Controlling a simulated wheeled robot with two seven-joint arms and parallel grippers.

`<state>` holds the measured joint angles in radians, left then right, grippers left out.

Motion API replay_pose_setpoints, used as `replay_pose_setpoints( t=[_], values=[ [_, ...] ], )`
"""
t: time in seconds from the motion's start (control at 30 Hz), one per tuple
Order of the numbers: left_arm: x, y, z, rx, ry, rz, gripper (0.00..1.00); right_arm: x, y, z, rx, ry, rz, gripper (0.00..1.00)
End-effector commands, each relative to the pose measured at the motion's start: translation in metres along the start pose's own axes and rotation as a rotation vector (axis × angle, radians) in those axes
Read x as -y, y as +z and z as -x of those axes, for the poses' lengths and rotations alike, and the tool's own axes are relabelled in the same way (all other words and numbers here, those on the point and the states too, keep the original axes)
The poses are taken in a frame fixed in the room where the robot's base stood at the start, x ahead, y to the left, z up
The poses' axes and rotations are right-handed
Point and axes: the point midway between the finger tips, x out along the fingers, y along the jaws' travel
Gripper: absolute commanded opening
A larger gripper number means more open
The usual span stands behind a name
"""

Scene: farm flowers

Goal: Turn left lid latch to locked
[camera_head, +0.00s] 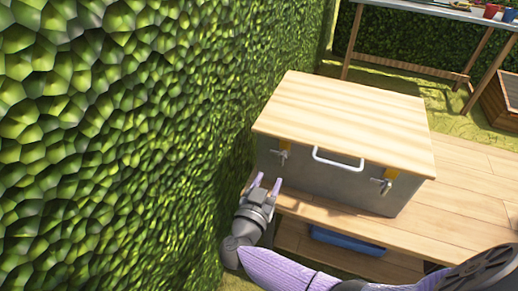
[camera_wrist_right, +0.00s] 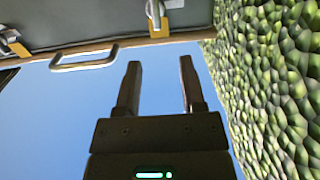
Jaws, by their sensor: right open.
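A grey chest with a pale wooden lid (camera_head: 345,115) stands on a wooden bench, its lid closed. The left lid latch (camera_head: 282,156), a small metal lever below a yellow plate, is on the chest's front near its left corner. It also shows at the top of the right wrist view (camera_wrist_right: 155,14); its exact turn is too small to tell. My right gripper (camera_head: 266,182) is open and empty, just in front of and below this latch, apart from it. In the wrist view its fingers (camera_wrist_right: 160,62) point toward the latch. My left gripper is not in view.
A white handle (camera_head: 338,159) sits mid-front, and a right latch (camera_head: 383,186) is farther right. A leafy green hedge (camera_head: 110,150) rises close on the left. A blue bin (camera_head: 345,242) lies under the bench top (camera_head: 465,190). A table (camera_head: 430,12) stands behind.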

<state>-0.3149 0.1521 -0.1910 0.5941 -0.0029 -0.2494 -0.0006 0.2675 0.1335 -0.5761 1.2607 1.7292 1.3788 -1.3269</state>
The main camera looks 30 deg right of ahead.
Motion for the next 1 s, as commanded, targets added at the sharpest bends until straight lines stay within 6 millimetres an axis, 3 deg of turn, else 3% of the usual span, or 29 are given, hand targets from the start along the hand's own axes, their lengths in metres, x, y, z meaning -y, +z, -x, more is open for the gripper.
replay_pose_setpoints(
  t=[0.4, 0.53, 0.77, 0.87, 1.0],
  values=[
    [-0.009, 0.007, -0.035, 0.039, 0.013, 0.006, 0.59, 0.0, 0.004, -0.085, -0.003, 0.001, 0.002, 0.51],
    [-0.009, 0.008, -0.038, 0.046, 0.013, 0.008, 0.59, 0.0, 0.002, -0.096, -0.001, 0.001, 0.0, 0.51],
    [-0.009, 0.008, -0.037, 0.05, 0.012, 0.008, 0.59, 0.0, 0.0, -0.098, 0.0, 0.001, -0.001, 0.51],
    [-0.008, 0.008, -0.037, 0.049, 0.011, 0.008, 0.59, 0.0, 0.0, -0.098, 0.0, 0.001, -0.001, 0.35],
    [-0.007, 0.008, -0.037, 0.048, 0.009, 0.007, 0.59, 0.0, 0.0, -0.098, 0.0, 0.001, 0.0, 0.05]
  ],
)
